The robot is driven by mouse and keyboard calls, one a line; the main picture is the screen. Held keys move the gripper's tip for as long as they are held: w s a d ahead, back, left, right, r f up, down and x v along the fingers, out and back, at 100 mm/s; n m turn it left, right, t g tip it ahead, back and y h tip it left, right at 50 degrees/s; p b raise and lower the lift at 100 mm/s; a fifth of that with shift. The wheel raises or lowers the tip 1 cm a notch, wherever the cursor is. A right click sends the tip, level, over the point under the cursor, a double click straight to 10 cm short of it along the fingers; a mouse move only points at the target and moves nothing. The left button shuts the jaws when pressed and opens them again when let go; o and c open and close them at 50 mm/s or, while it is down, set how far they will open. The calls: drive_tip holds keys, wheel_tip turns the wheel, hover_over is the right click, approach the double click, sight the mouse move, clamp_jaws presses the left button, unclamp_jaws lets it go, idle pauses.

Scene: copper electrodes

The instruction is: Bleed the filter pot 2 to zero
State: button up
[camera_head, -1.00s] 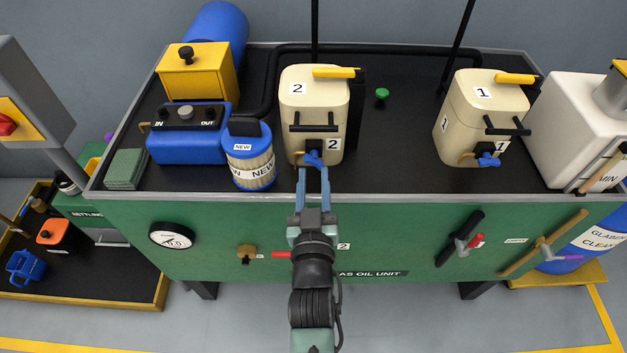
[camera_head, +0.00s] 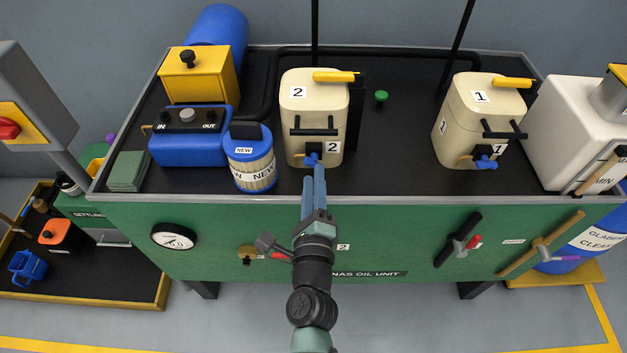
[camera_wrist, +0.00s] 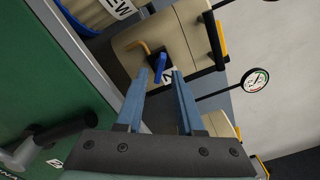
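Filter pot 2 (camera_head: 313,115) is a cream, lidded pot at the middle of the bench, labelled 2, with a yellow lever and a black handle. A blue cock handle (camera_head: 312,161) sits low on its front; it also shows in the wrist view (camera_wrist: 160,66) beside a brass spout (camera_wrist: 138,48). My gripper (camera_head: 313,174) reaches up to this cock from the front. In the wrist view my gripper (camera_wrist: 160,73) has its two blue fingers apart, with the blue handle between or just beyond the tips. A gap shows on both sides. In the head view the fingers partly hide the handle.
Filter pot 1 (camera_head: 480,120) stands to the right with its own blue cock. A new filter cartridge (camera_head: 251,158) stands close left of pot 2. The green bench front carries a dial gauge (camera_head: 173,238) and several valve handles. A round gauge (camera_wrist: 255,80) shows in the wrist view.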

drive_tip(key=shift+m, duration=0.9)
drive_tip(key=shift+w, duration=0.1)
drive_tip(key=shift+w, duration=0.9)
clamp_jaws()
